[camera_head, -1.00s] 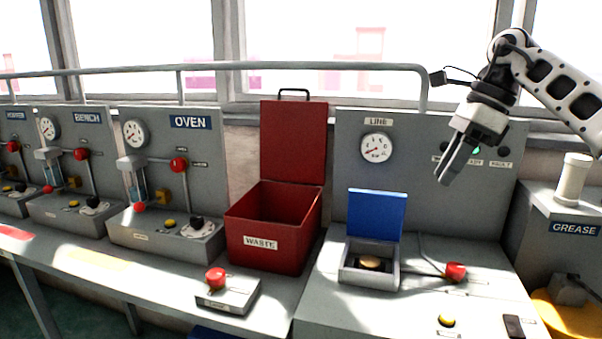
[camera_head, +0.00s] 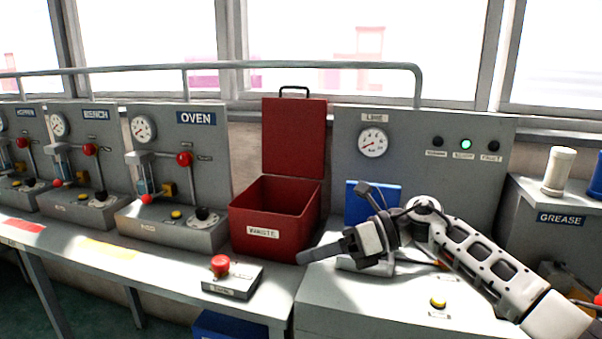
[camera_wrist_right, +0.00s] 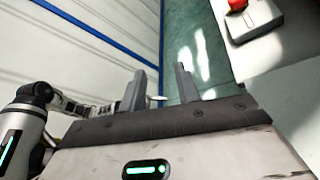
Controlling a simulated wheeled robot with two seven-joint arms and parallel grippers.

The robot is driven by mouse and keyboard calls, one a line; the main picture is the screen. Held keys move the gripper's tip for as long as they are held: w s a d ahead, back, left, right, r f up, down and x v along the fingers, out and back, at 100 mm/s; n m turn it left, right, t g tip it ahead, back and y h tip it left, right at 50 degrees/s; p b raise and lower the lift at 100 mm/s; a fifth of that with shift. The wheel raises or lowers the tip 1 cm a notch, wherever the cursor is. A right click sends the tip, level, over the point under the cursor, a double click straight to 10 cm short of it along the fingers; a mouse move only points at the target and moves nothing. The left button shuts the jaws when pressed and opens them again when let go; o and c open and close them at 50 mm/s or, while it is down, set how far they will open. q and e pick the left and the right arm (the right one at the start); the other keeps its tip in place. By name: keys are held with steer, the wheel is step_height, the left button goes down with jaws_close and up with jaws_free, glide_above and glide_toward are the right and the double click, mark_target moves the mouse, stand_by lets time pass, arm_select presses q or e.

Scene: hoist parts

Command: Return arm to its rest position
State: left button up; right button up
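My right arm (camera_head: 480,258) comes in from the lower right of the head view. The fingers point over the green floor beside the bench. My left gripper does not show in the head view.
The open red waste bin (camera_head: 268,205) stands just behind and left of the gripper. A red button box (camera_head: 232,280) sits near the bench's front edge and shows in the right wrist view (camera_wrist_right: 248,18). A yellow button (camera_head: 438,302) lies below the arm. Gauge panels line the back.

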steer(key=s+a+f+m+t+y, duration=0.3)
steer(key=a+m+y, duration=0.15)
steer(key=m, duration=0.25)
steer(key=s+d+f+m+t+h, duration=0.6)
steer(key=f+m, duration=0.3)
steer(key=m, duration=0.7)
steer(key=s+d+f+m+t+h, duration=0.4)
steer(key=d+f+m+t+h, duration=0.4)
steer(key=m, duration=0.8)
steer(key=s+d+f+m+g+h, duration=0.2)
steer(key=s+f+m+g, duration=0.3)
steer(key=s+f, duration=0.3)
steer(key=s+m, duration=0.1)
steer(key=s, duration=0.3)
steer(key=shift+d+f+g, duration=0.3)
steer(key=shift+f, duration=0.1)
